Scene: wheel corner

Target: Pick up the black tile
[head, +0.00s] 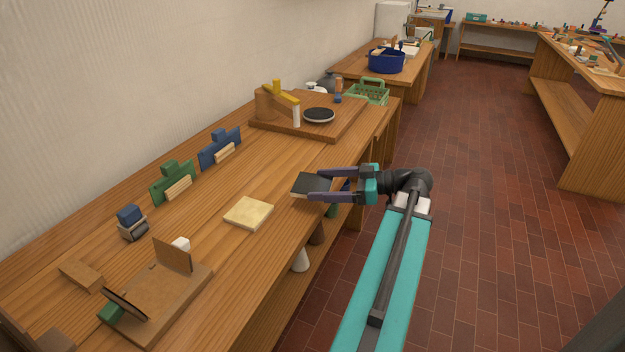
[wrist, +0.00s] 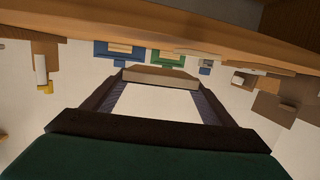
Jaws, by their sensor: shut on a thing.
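The black tile (head: 312,184) is a flat, dark square near the front edge of the long wooden bench in the head view. My gripper (head: 315,184) reaches in from the right, with its purple-grey fingers on opposite sides of the tile. It is shut on the tile, which looks about level. In the wrist view a narrow slab edge (wrist: 160,77) spans the gap between the fingertips. I cannot tell from these frames whether the tile touches the bench or is just above it.
A pale square tile (head: 248,213) lies left of my gripper on the bench (head: 215,250). Green (head: 172,183) and blue (head: 220,150) holders stand along the wall side. A wooden fixture (head: 160,300) stands at the near left, and a board with a black disc (head: 319,115) beyond.

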